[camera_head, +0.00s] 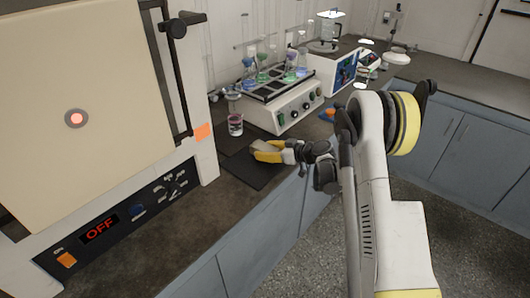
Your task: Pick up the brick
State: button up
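No brick can be made out for certain; it may be hidden by my gripper or too small to tell. My gripper (262,152) reaches left over the dark mat (249,176) on the counter, low and close to it. Its end shows yellow and dark parts. Whether its fingers are open or shut, or hold anything, cannot be told at this size.
A large furnace-like box (80,110) with a display reading OFF stands at left. A small jar (235,124) stands behind my gripper. A white shaker (290,105) with several flasks is behind it. A small orange and blue item (327,115) lies right of the shaker.

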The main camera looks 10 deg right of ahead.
aim_at(265, 147)
jog(key=c, duration=0.3)
jog(key=shift+r, duration=0.1)
jog(key=shift+r, duration=0.3)
notch_tip(265, 147, up, 4)
jog(key=shift+p, duration=1.25)
jog(key=a+r+p+v, duration=0.1)
jog(key=p+v, duration=0.2)
jog(key=v, duration=1)
